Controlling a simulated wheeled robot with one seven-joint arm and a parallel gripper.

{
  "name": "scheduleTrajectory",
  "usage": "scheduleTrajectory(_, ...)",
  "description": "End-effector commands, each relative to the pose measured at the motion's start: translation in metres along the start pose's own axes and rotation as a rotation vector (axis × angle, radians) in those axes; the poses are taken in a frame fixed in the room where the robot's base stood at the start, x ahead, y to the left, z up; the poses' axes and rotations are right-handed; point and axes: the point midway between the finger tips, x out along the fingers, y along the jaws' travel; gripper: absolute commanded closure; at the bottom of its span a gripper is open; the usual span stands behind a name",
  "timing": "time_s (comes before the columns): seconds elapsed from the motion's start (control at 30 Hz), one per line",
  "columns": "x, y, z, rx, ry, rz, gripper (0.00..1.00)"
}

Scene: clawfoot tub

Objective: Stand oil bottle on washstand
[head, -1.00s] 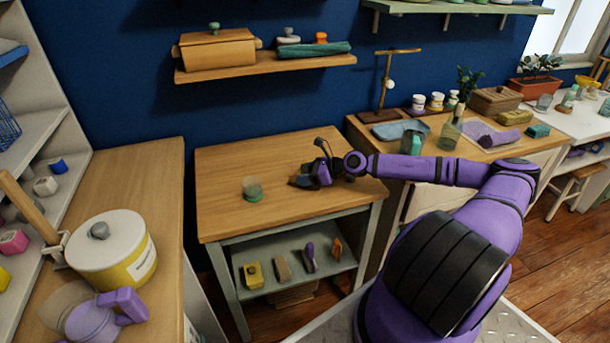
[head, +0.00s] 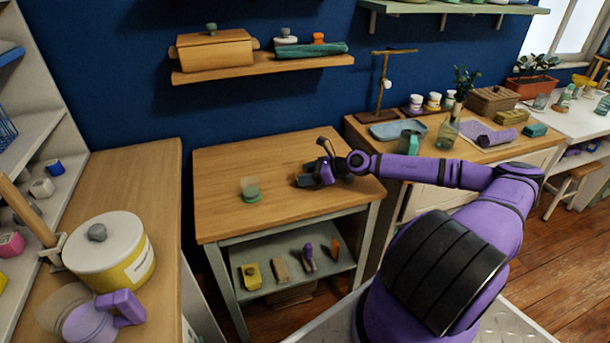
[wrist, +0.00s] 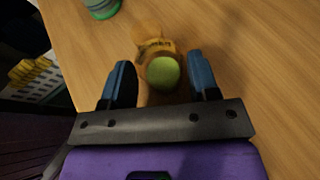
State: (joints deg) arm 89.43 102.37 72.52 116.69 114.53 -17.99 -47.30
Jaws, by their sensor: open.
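A small amber bottle with a green cap (wrist: 162,72) and a printed label shows in the wrist view, on a wooden top. I take it for the oil bottle. Its cap faces the camera between the fingers of my gripper (wrist: 161,82); I cannot tell if it stands or lies. The fingers are apart, with gaps beside the cap. In the head view my gripper (head: 305,180) is low over the wooden-topped stand (head: 225,217), likely the washstand, and largely hides the bottle.
A clear glass with green contents (head: 250,189) stands left of my gripper. The stand's lower shelf (head: 300,262) holds several small items. A wall shelf (head: 262,68) hangs above. A cluttered counter (head: 365,136) is on the right. The stand's front left is clear.

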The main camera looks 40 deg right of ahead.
Motion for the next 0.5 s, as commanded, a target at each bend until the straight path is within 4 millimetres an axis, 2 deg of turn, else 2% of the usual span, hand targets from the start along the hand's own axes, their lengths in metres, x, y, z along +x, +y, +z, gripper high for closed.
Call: scheduleTrajectory(0.5, -0.016, 0.0, 0.0, 0.0, 0.0, -0.001, 0.45)
